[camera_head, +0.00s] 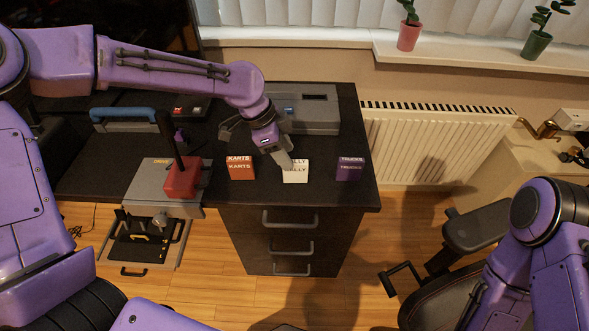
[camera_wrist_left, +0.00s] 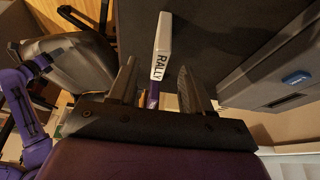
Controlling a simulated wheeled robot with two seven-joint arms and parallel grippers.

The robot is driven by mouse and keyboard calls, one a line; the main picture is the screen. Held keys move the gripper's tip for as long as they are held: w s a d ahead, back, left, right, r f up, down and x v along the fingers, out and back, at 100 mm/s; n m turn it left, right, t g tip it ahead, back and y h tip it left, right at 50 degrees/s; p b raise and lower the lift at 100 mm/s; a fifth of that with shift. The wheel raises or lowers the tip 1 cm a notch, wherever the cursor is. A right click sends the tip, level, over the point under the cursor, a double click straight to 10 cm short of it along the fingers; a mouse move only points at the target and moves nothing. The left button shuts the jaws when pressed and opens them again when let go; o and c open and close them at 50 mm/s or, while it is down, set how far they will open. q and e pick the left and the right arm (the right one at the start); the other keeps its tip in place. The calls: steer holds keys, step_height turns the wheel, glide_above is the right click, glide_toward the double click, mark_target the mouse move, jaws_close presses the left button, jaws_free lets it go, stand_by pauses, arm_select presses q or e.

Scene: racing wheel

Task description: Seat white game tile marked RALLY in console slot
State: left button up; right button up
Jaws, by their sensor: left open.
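The white tile marked RALLY (camera_head: 295,176) stands on the dark desk between an orange and a purple tile. My left gripper (camera_head: 283,161) is over it, open, and covers part of its lettering in the head view. In the left wrist view, the RALLY tile (camera_wrist_left: 162,48) shows between the two open fingers (camera_wrist_left: 156,76), with no visible grip on it. The grey console (camera_head: 309,121) lies behind the tiles, with a dark slot (camera_head: 317,97) in its top. In the left wrist view the console (camera_wrist_left: 275,75) is at the right. My right gripper is out of view.
The orange KARTS tile (camera_head: 240,168) stands to the left and the purple TRUCKS tile (camera_head: 350,169) to the right. A red box with a lever (camera_head: 182,179) is farther left. A chair (camera_head: 480,228) stands at the lower right. The desk's front right corner is clear.

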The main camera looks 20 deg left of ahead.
mark_target(294, 162)
arm_select(q)
steer(key=x, duration=0.6)
steer(key=shift+w+d+r, duration=0.1)
steer(key=shift+d, duration=0.15)
jaws_close()
steer(key=shift+r, duration=0.1)
